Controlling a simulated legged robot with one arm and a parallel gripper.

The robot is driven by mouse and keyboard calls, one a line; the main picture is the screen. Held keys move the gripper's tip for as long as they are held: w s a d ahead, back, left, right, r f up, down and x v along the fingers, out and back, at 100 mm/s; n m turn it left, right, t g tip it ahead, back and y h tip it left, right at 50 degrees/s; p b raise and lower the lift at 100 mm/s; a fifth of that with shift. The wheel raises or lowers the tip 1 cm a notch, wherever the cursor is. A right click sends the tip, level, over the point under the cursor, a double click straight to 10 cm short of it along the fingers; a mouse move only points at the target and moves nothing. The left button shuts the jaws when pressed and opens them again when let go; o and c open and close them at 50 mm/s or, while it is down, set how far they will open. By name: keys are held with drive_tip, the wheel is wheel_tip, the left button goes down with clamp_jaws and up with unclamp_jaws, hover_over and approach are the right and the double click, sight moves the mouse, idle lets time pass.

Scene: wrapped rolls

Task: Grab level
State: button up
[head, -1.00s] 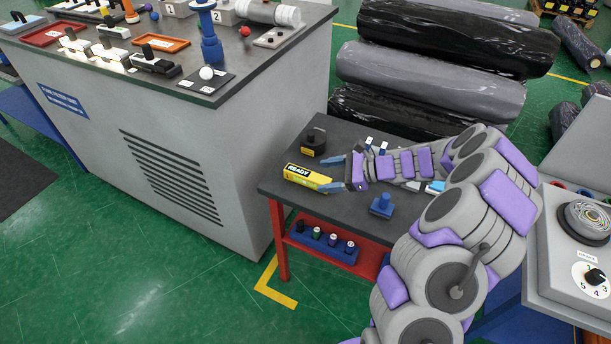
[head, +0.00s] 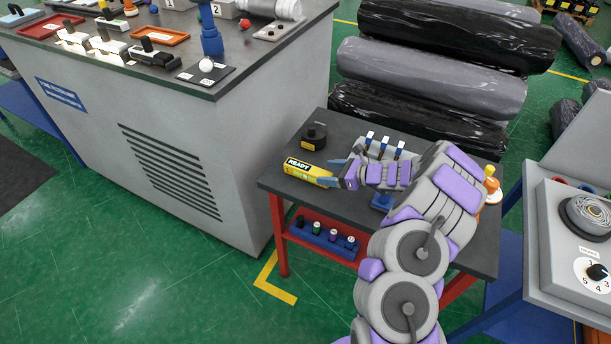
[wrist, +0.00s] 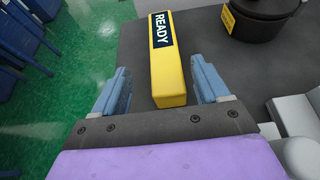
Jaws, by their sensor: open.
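The level is a yellow bar with a dark label reading READY (head: 304,171), lying on the dark top of the small red-legged table (head: 345,205). In the wrist view the level (wrist: 168,75) lies lengthwise between my two blue fingers, its near end between the fingertips. My gripper (head: 334,174) is open at the level's right end; it also shows in the wrist view (wrist: 160,85). A gap shows on both sides between the fingers and the bar. Whether the fingers are down at the level's height is hard to tell.
A black round canister (head: 314,138) with a yellow label stands close behind the level. Several blue-based upright pieces (head: 385,146) stand behind my arm. A grey cabinet (head: 200,150) stands to the left, wrapped rolls (head: 430,85) behind. The tabletop left of the level is clear.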

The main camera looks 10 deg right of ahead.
sight(313, 169)
drive_tip(key=shift+w+f, duration=0.45)
drive_tip(key=shift+w, duration=0.1)
drive_tip(key=shift+w+a+f+b, duration=0.15)
drive_tip(key=shift+w+a+b, duration=0.05)
drive_tip(key=shift+a+b, duration=0.15)
drive_tip(key=x, duration=0.1)
drive_tip(key=b+x, duration=0.1)
drive_tip(key=x, duration=0.3)
drive_tip(key=shift+a+r, duration=0.35)
drive_tip(key=shift+a, duration=0.05)
drive_tip(key=shift+d, duration=0.6)
drive_tip(key=shift+c, duration=1.4)
drive_tip(key=shift+a, duration=0.45)
drive_tip(key=c, duration=0.6)
drive_tip(key=shift+d, duration=0.1)
drive_tip(key=c, duration=0.4)
drive_tip(key=shift+d, duration=0.15)
drive_tip(key=shift+c, duration=0.2)
